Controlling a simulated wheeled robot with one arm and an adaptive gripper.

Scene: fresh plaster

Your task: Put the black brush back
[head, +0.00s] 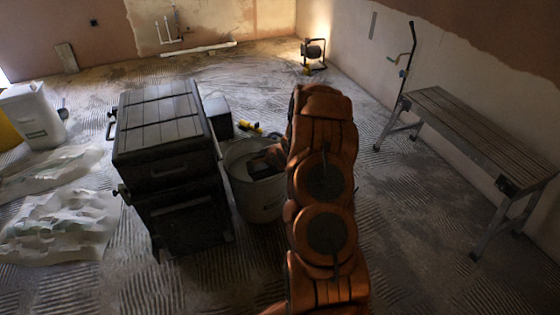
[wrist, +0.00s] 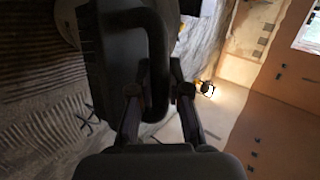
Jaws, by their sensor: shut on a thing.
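The black brush (wrist: 108,70) fills the left-centre of the wrist view, a broad dark block with a thick curved handle. My gripper (wrist: 159,92) is shut on that handle, one finger on each side. In the head view my arm reaches down to the pale bucket (head: 258,198), and my gripper is a dark, unclear shape at its mouth. A dark patch there may be the brush or part of my gripper. I cannot tell whether the brush is inside the bucket or above it.
A black tool chest (head: 168,150) stands close left of the bucket, with a dark box (head: 218,117) behind. A yellow tool (head: 250,127) lies beyond. A slatted bench (head: 470,135) stands right, a work lamp (head: 313,52) at the back. Crumpled sheeting (head: 60,220) covers the left floor.

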